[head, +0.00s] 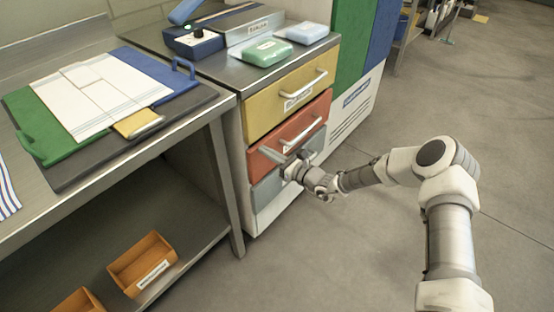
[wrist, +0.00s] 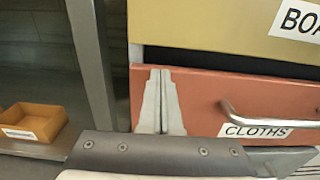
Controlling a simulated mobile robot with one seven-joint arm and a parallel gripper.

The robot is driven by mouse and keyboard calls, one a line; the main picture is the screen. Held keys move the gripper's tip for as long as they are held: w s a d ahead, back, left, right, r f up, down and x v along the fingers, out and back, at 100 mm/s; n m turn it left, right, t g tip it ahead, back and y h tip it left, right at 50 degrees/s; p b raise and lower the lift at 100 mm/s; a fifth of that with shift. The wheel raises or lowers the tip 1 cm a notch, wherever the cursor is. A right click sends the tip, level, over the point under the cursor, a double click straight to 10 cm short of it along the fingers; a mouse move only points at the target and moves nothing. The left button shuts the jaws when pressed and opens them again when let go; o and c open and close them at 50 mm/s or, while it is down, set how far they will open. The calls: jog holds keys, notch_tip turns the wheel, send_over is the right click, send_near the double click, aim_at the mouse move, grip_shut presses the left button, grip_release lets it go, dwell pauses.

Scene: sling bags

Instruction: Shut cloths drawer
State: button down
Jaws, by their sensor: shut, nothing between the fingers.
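The cloths drawer (head: 290,130) is the red drawer of a cabinet, below a yellow drawer (head: 291,98). In the wrist view its orange-red front (wrist: 205,95) carries a CLOTHS label and a metal bar handle (wrist: 270,121). A dark gap runs along its top edge, so it stands a little open.
A grey drawer (head: 268,188) lies below the red one. A steel table (head: 225,105) with its leg stands close left. An orange bin (head: 142,264) sits on its lower shelf. Green and blue panels (head: 355,40) stand right of the cabinet.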

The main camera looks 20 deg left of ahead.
jog(key=shift+w+a+r, duration=0.15)
jog(key=shift+a, duration=0.25)
jog(key=shift+a+r, duration=0.1)
jog(key=shift+r, duration=0.05)
